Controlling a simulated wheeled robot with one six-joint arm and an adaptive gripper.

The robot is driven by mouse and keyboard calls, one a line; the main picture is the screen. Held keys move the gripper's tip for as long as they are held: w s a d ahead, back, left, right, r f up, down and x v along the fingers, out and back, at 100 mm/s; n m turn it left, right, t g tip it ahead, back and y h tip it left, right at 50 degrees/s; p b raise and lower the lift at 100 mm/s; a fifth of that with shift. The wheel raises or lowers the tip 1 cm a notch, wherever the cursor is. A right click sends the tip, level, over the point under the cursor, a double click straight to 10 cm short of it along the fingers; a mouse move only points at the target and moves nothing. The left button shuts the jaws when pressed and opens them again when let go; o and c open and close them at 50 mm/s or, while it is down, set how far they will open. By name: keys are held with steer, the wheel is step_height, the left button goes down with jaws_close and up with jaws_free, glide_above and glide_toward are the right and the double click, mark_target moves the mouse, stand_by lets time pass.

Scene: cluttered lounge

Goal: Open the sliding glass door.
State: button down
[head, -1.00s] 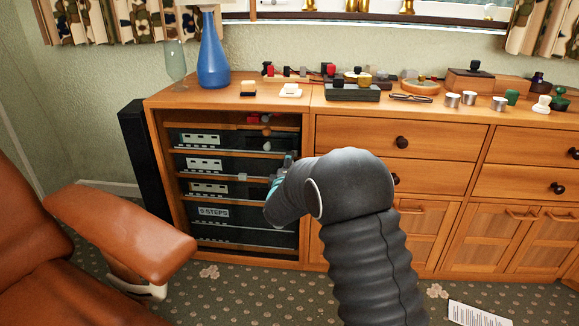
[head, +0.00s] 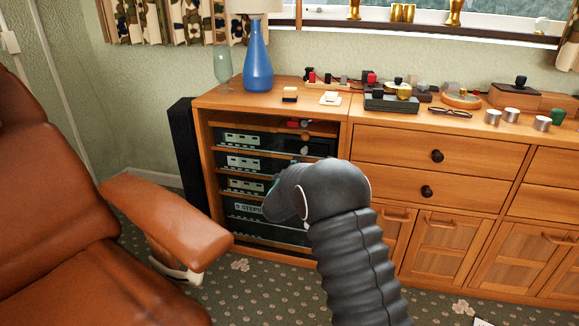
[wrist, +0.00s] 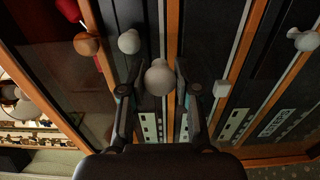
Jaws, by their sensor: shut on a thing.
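The glass door (head: 275,164) covers the dark shelf bay of the wooden cabinet in the head view. Its pane is nearly clear, so its edges are hard to make out. In the wrist view my gripper (wrist: 158,88) has its two fingers on either side of a pale round knob (wrist: 160,77) and is shut on it. In the head view my dark wrist and ribbed arm hide the fingers and the knob. I cannot tell how far the door stands open.
Stacked audio units (head: 243,162) sit behind the glass. A brown leather armchair (head: 165,222) stands close at the left, beside a black speaker (head: 188,160). A blue vase (head: 258,58) and small items stand on the cabinet top. Drawers (head: 430,160) lie right of the bay.

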steer(key=shift+d, duration=0.1)
steer(key=c, duration=0.8)
jaws_free()
steer(key=shift+s, duration=0.25)
steer(key=s, duration=0.3)
steer(key=s+a, duration=0.1)
steer(key=s, duration=0.3)
steer(key=s+a, duration=0.1)
steer(key=s, duration=0.3)
steer(key=shift+s+a, duration=0.15)
steer(key=shift+a, duration=0.05)
